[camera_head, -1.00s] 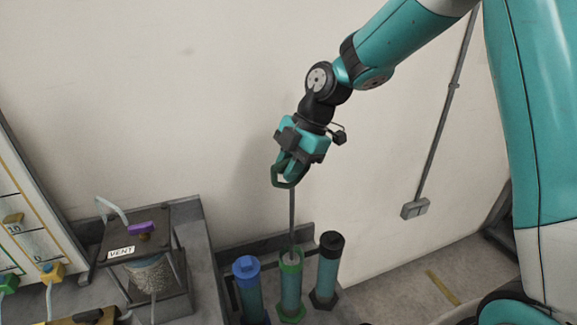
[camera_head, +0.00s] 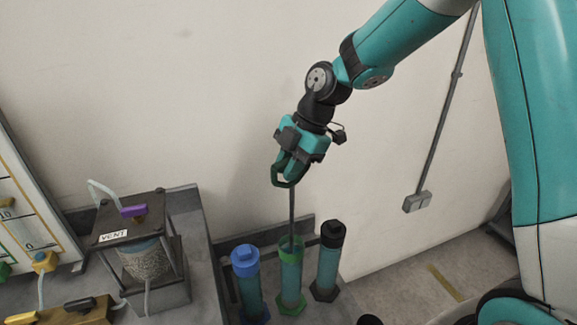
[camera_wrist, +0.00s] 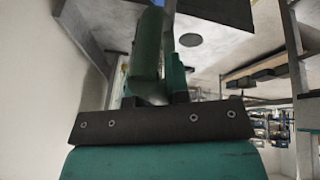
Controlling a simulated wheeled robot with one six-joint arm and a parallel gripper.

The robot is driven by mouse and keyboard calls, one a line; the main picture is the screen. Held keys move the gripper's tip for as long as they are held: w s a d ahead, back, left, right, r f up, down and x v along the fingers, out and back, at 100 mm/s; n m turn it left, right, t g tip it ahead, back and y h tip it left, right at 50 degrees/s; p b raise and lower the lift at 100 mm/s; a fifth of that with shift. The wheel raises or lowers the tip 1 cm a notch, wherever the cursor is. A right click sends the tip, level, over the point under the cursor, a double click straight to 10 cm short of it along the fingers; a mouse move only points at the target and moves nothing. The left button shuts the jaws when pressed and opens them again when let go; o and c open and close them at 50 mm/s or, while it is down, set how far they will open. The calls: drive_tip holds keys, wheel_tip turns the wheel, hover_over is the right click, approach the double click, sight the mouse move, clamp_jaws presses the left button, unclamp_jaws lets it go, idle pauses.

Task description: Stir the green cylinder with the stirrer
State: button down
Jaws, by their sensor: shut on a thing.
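The stirrer (camera_head: 292,215) is a thin dark rod with a green loop handle, hanging nearly upright. My gripper (camera_head: 287,172) is shut on its handle, above the cylinders. The rod's lower end goes into the open top of the green cylinder (camera_head: 291,277), a teal tube with a green rim and green foot. The tip is hidden inside the cylinder, so I cannot tell how deep it is. The wrist view shows my gripper close up, with the cylinder's mouth not clearly visible.
A blue-capped cylinder (camera_head: 249,290) stands close on the left and a black-capped one (camera_head: 328,262) on the right. A box labelled VENT (camera_head: 145,262) stands further left.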

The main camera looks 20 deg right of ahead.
sight(293, 185)
drive_tip(key=shift+f+b, duration=3.15)
drive_tip(key=shift+f, duration=0.5)
wheel_tip(293, 185, down, 8)
drive_tip(key=b, duration=0.6)
drive_tip(key=shift+r+b, duration=0.25)
drive_tip(key=shift+b, duration=0.05)
drive_tip(key=shift+r, duration=0.15)
wheel_tip(293, 185, up, 7)
drive_tip(key=p, duration=0.5)
drive_tip(key=shift+r, duration=0.15)
